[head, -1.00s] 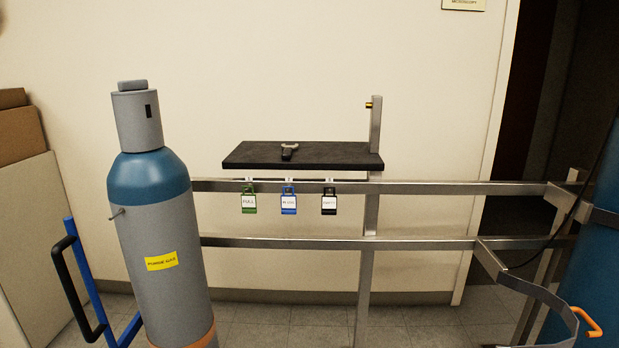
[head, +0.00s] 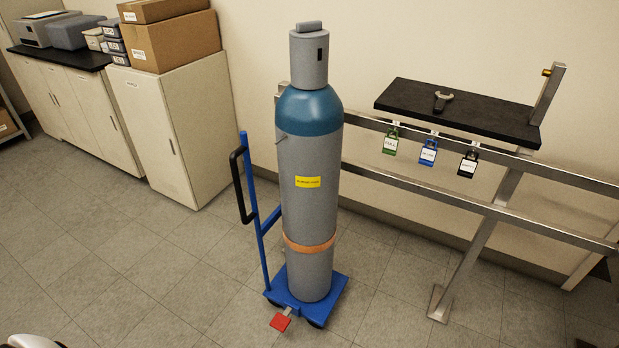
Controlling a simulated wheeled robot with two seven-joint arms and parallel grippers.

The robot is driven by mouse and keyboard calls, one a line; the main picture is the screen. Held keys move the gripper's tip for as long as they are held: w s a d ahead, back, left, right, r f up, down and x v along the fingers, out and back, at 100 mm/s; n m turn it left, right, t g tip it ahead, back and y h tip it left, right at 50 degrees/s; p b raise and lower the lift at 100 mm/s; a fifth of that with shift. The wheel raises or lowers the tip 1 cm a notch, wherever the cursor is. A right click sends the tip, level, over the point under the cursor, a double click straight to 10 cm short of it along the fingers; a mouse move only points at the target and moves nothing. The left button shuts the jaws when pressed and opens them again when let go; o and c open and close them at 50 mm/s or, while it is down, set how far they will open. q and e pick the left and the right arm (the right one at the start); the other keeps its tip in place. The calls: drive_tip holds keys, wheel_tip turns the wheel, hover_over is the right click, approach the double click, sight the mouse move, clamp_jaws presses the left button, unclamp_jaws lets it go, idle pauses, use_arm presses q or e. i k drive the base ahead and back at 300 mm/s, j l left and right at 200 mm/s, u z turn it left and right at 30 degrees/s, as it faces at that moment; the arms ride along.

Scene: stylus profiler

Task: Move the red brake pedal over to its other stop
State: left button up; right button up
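The red brake pedal (head: 281,322) sticks out low from the front edge of a blue cylinder trolley (head: 335,287), on a short grey lever. It looks tilted, its outer end near the floor. A tall grey gas cylinder (head: 310,215) with a blue shoulder and a yellow label stands upright on the trolley, with an orange-brown strap around it. Neither of my grippers shows in the head view. A small white and dark shape at the bottom left corner is too cut off to identify.
The trolley's blue upright with a black handle (head: 237,185) rises left of the cylinder. A metal rail (head: 400,187) with hanging tags and a black shelf (head: 398,97) stands behind right. Cabinets (head: 150,125) line the back left. The tiled floor in front and left is clear.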

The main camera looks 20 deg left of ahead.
sight(280, 322)
drive_tip(key=u, duration=1.05)
